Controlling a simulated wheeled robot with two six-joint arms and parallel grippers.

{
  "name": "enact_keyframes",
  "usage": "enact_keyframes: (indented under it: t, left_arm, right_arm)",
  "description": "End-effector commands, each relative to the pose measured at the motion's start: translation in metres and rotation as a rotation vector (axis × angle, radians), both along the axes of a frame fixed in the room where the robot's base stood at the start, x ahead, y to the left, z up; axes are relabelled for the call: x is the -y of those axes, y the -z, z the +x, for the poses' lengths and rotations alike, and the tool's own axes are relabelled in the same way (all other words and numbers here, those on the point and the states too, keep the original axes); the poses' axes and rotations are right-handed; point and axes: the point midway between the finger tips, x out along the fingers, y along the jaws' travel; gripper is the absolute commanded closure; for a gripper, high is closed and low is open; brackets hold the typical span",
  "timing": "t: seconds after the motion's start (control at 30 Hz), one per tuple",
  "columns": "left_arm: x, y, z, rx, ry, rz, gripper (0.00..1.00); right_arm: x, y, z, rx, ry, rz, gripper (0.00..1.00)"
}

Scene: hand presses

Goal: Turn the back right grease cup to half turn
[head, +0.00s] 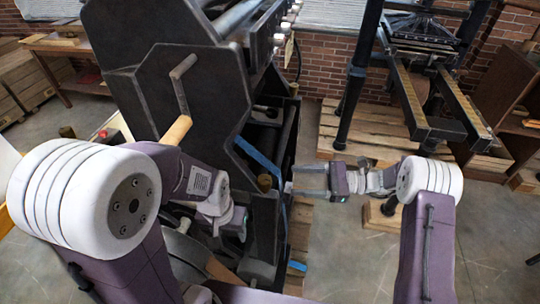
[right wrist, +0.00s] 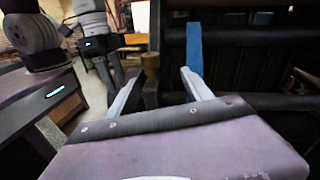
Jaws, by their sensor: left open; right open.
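Several small pale caps (head: 286,27) stand in a row along the top edge of the dark press (head: 150,95); I cannot tell whether they are grease cups. A brass-coloured cylinder (head: 265,182) sits low inside the press frame. In the right wrist view a brass-coloured upright piece (right wrist: 150,88) shows beyond and between the fingers. My right gripper (head: 296,181) is open and empty, with its fingers pointing left at the press's right side. My left gripper (head: 238,221) is at the press's lower front; its fingers are hard to make out. No cup's turn position can be read.
Another press (head: 430,80) stands on a pallet (head: 340,130) at back right. Floor at lower right is clear.

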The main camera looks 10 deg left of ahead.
Motion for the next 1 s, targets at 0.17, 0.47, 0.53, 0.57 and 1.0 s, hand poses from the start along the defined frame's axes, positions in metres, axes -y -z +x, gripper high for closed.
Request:
enact_keyframes:
  t: [0.17,0.47,0.53,0.57,1.0]
  left_arm:
    - [0.0,-0.065,0.0,-0.001,0.0,0.0,0.47]
    - [0.0,-0.07,-0.001,-0.002,0.0,0.0,0.47]
    - [0.0,-0.073,0.0,-0.002,0.0,0.0,0.47]
    - [0.0,-0.075,0.0,-0.002,0.0,0.0,0.47]
    - [0.0,-0.096,0.0,-0.001,0.0,0.0,0.47]
  right_arm:
    - [-0.008,-0.011,-0.015,-0.108,-0.03,0.008,0.42]
    - [-0.013,-0.007,-0.02,-0.128,-0.035,0.009,0.42]
    - [-0.022,-0.008,-0.021,-0.128,-0.036,0.01,0.42]
    - [-0.027,-0.009,-0.023,-0.128,-0.038,0.01,0.42]
    - [-0.098,-0.008,-0.034,-0.127,-0.035,0.01,0.42]
